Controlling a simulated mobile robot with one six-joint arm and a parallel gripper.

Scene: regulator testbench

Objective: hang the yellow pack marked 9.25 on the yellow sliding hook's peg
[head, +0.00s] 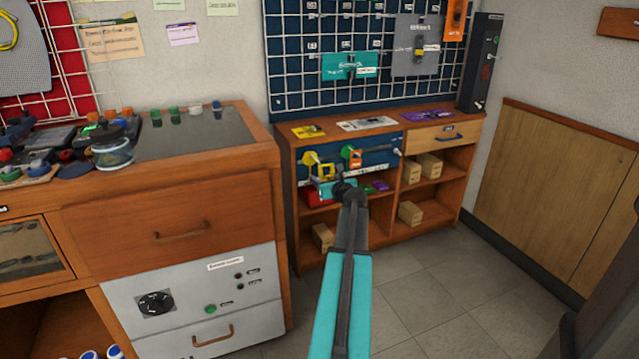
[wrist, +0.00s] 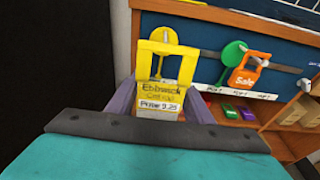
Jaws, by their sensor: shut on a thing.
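The yellow pack marked 9.25 (wrist: 160,94) has an open window above its pale label. It stands upright between the two fingers of my gripper (wrist: 160,106), which is shut on it. In the head view the pack (head: 325,171) shows just beyond my gripper (head: 331,188). The yellow sliding hook (head: 309,158) is a round yellow disc on the blue panel, just left of the pack there. In the wrist view the hook (wrist: 165,35) is behind the pack's top bar, and a peg-like piece shows through the window. I cannot tell whether the peg passes through it.
A green sliding hook (wrist: 232,49) with an orange pack (wrist: 250,72) marked Sale is to the right on the same rail. Green and purple packs (wrist: 230,110) lie on the shelf below. A yellow pack (head: 308,131) lies on the cabinet top. Wooden blocks (head: 411,213) fill nearby shelves.

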